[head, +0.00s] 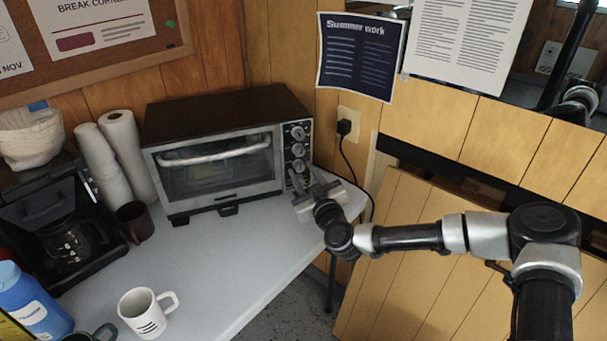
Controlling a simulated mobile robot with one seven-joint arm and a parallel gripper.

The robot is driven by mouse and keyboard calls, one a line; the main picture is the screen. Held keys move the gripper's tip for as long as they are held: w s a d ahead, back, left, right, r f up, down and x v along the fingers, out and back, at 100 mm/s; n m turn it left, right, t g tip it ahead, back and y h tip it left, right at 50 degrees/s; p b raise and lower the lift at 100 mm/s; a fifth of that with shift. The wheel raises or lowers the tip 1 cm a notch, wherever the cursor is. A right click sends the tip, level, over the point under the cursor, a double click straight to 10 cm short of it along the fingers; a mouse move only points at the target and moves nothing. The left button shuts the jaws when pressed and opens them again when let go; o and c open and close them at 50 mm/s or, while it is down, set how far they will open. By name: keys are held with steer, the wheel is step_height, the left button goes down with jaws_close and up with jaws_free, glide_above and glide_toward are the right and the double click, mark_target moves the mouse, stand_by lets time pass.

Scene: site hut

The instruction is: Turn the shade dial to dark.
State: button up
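The toaster oven (220,155) stands at the back of the counter, with a column of dials on its right-hand panel. The upper dial (298,132), the middle dial (298,150) and a lower dial (299,166) show in the head view. Their markings are too small to read, so I cannot tell which is the shade dial or its setting. My gripper (306,177) is at the lower end of this panel with its two fingers spread apart. It hides the bottom of the panel. I see nothing between the fingers, and cannot tell whether they touch a dial.
A white mug (147,313) stands at the counter's front. A coffee maker (60,225), dark cup (135,222), paper rolls (126,150) and blue bottle (35,300) are on the left. A power cord (352,170) hangs from the wall outlet (347,122) behind my gripper.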

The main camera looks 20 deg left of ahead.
jaws_close()
steer(key=shift+m+b, duration=0.35)
steer(key=shift+m, duration=0.05)
steer(key=m+b, duration=0.2)
steer(key=m, duration=0.2)
steer(key=shift+f+m, duration=0.1)
steer(key=shift+m, duration=0.3)
steer(key=m+b, duration=0.2)
steer(key=m, duration=0.4)
steer(key=shift+m+b, duration=0.3)
steer(key=shift+o, duration=1.4)
jaws_free()
